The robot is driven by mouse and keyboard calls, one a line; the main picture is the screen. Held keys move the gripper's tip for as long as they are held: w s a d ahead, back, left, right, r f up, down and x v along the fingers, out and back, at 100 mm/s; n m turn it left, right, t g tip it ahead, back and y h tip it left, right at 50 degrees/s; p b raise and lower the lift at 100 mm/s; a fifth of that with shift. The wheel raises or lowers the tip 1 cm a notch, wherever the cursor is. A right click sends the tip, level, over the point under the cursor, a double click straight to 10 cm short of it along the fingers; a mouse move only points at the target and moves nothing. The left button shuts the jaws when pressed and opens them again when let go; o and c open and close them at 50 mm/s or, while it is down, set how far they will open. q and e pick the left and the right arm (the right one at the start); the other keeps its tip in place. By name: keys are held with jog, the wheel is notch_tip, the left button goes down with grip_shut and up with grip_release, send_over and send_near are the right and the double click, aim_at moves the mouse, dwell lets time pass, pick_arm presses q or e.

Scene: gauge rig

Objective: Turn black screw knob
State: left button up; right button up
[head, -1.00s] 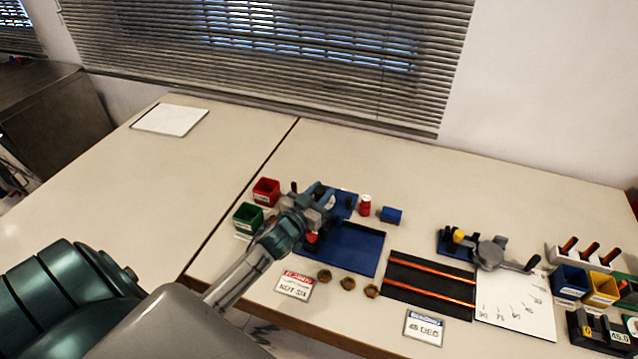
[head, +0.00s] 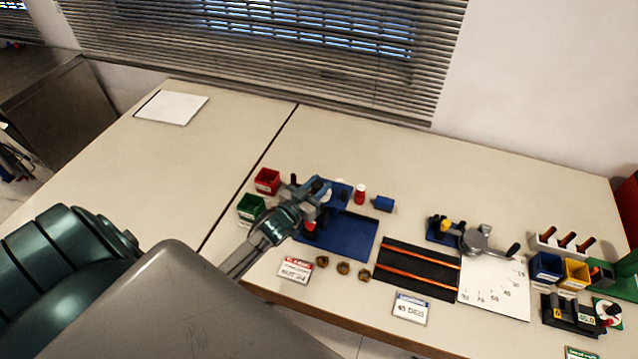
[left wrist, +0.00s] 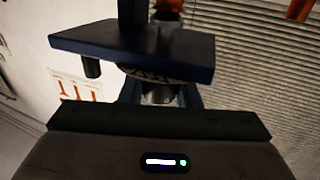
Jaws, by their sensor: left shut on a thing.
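My left gripper (head: 312,190) is at the blue gauge rig on the left part of the bench. It is shut on a part of that rig, which looks to be the black screw knob; the jaws and my wrist hide most of it. The rig's blue base plate (head: 350,235) shows in front and to the right of the gripper. In the left wrist view a dark blue slab (left wrist: 135,45) lies across the upper middle, with a ridged round part and a grey cylinder (left wrist: 160,95) below it. My right gripper is not in view.
Red (head: 267,180) and green (head: 251,207) bins stand left of the rig. A red-and-white bottle (head: 360,194) and a blue block (head: 384,203) stand behind right. Several brass nuts (head: 343,268) lie in front. A black mat (head: 415,272) and angle gauge (head: 480,239) are farther right.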

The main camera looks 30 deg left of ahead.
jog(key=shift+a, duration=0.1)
pick_arm(q)
jog(key=o, duration=0.9)
jog(key=shift+s+a, duration=0.1)
jog(key=shift+s, duration=0.1)
jog(key=shift+o, duration=0.2)
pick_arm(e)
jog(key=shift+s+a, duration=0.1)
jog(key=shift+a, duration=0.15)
pick_arm(q)
jog(key=shift+s, duration=0.1)
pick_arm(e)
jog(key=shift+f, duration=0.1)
pick_arm(q)
jog(key=shift+s+f+b, duration=0.15)
jog(key=shift+s+b, duration=0.1)
jog(key=shift+b, duration=0.1)
jog(key=s+b, duration=0.2)
jog(key=s, duration=0.3)
jog(key=shift+a, duration=0.2)
send_near(314, 190)
jog(key=shift+w+p, duration=0.3)
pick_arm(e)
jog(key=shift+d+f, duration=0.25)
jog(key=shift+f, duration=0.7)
